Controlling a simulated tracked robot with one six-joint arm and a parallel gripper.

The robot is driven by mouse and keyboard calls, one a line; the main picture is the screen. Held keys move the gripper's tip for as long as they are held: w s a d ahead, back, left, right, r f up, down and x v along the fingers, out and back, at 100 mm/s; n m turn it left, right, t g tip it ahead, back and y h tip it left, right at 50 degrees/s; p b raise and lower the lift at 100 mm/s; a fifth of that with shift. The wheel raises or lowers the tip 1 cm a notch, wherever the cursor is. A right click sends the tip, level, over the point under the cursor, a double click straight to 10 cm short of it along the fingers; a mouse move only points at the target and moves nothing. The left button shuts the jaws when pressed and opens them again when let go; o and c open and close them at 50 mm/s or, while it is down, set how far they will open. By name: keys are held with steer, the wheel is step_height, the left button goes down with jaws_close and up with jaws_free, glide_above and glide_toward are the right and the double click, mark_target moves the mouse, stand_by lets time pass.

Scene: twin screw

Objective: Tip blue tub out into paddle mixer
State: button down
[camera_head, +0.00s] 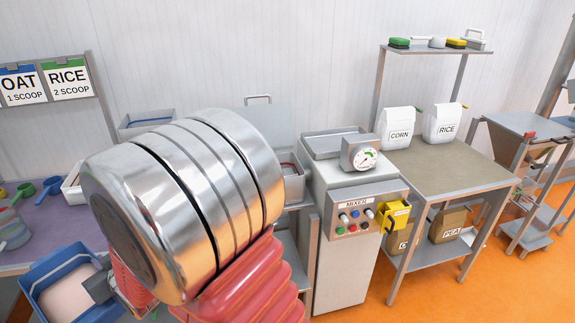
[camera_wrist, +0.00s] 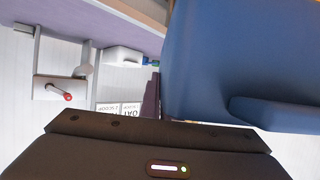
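The blue tub (camera_head: 42,273) is at the lower left of the head view, in front of the purple table's edge. It is roughly upright with pale pinkish powder inside. My gripper (camera_head: 98,288) is at its right side, partly hidden by my arm, and appears shut on the tub's handle. In the wrist view the tub (camera_wrist: 240,60) fills the right side, its handle (camera_wrist: 265,112) close above my dark gripper body; the fingertips do not show. The paddle mixer (camera_head: 340,250) stands at the centre with its labelled control panel; my arm hides much of its left part, and its paddles do not show.
A purple table (camera_head: 45,215) with scoops is at the left, under OAT and RICE signs (camera_head: 45,83). A bench (camera_head: 450,165) with CORN and RICE bags stands right of the mixer. A yellow box (camera_head: 395,215) sticks out from the mixer's right side. Orange floor is clear in front.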

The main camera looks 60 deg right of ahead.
steer(key=shift+d+r, duration=0.1)
steer(key=shift+d, duration=0.2)
